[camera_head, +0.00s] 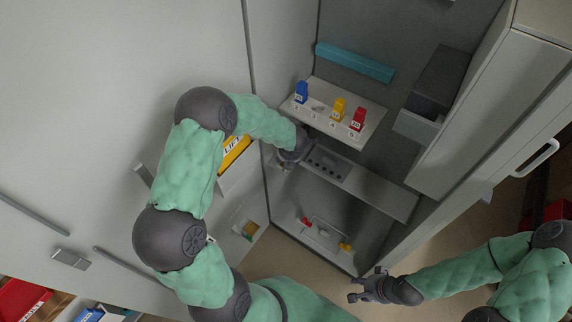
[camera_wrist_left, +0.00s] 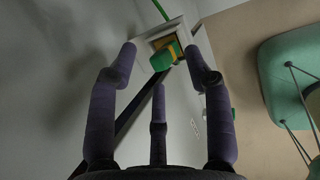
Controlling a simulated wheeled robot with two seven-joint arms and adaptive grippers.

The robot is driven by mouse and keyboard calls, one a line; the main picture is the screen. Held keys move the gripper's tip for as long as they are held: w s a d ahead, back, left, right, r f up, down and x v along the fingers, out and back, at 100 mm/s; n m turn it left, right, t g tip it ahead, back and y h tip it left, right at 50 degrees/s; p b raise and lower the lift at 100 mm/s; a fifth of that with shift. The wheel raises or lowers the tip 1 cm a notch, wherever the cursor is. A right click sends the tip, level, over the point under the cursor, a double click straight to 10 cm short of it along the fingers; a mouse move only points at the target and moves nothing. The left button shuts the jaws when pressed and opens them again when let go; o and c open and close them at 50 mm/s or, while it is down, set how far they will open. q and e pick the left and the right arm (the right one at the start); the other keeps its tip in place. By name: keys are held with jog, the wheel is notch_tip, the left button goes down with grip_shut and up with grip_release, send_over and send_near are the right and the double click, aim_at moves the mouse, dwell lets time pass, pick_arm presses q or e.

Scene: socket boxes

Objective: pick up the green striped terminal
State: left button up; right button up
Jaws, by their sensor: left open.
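The green striped terminal (camera_wrist_left: 164,56), green with a yellow band, sits at a small white-framed box (camera_wrist_left: 185,32) in the left wrist view. It shows beyond and between the fingertips of my left gripper (camera_wrist_left: 162,75), which is open and empty, apart from it. In the head view my left gripper (camera_head: 285,163) is near the shelf's front-left edge, its fingers partly hidden. A small yellowish-green patch shows at a low wall box (camera_head: 246,230); I cannot tell if it is the terminal. My right gripper (camera_head: 367,285) is open and empty at lower centre.
The upper shelf (camera_head: 370,107) holds a blue terminal (camera_head: 301,92), a yellow one (camera_head: 338,108) and a red one (camera_head: 357,119). A lower panel with dark sockets (camera_head: 328,164) is close to my left gripper. A grey box (camera_head: 438,80) stands at right.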

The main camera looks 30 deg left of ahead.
pick_arm(q)
jog(key=shift+b+x, duration=0.3)
jog(key=shift+x, duration=0.55)
grip_shut()
jog(key=shift+r, duration=0.2)
jog(key=shift+r+p, duration=0.85)
jog(key=shift+r, duration=0.1)
jog(key=s+d+r+p, duration=0.1)
jog(key=s+d+p, duration=0.2)
jog(key=s+d, duration=0.8)
jog(key=s, duration=0.2)
jog(key=shift+s+d, duration=0.35)
